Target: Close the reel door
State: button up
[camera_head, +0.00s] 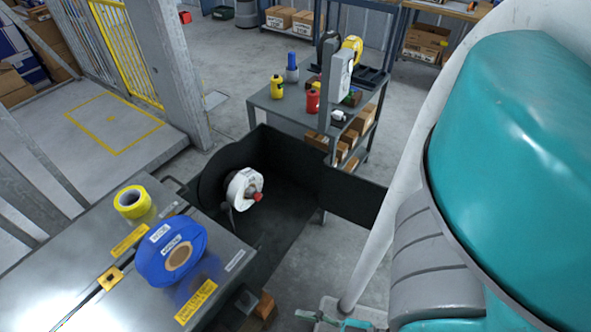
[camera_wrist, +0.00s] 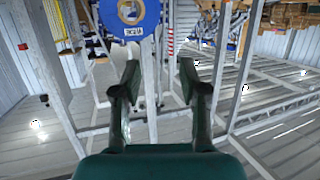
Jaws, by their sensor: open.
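A black open-topped reel enclosure (camera_head: 285,218) is joined to the grey machine table. Inside it a white roll (camera_head: 243,188) with a red knob sits against a round black disc. A flat black panel (camera_head: 354,198), which looks like the reel door, stands out to the right from the enclosure's far right corner, leaving the near right side open. In the wrist view my gripper (camera_wrist: 160,79) is open, with nothing between its two dark fingers. The door cannot be made out in the wrist view. My arm covers the right of the head view.
On the grey table (camera_head: 80,270) are a blue reel (camera_head: 170,252) and a yellow tape roll (camera_head: 131,202). A shelf cart (camera_head: 290,104) with bottles and boxes stands behind the enclosure. Open floor shows beyond the cart and at left.

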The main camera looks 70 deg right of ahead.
aim_at(358, 201)
jog(key=z, duration=1.1)
jog(key=i+l, duration=0.1)
jog(key=l, duration=2.6)
jog(key=i+l, duration=0.15)
jog(key=l, duration=2.6)
jog(key=l+u, duration=0.15)
jog(key=u, duration=0.25)
jog(key=l+u, duration=0.2)
jog(key=u, duration=0.15)
jog(key=l+u, duration=0.15)
jog(key=u, duration=0.25)
jog(key=l+u, duration=0.2)
jog(key=u, duration=0.65)
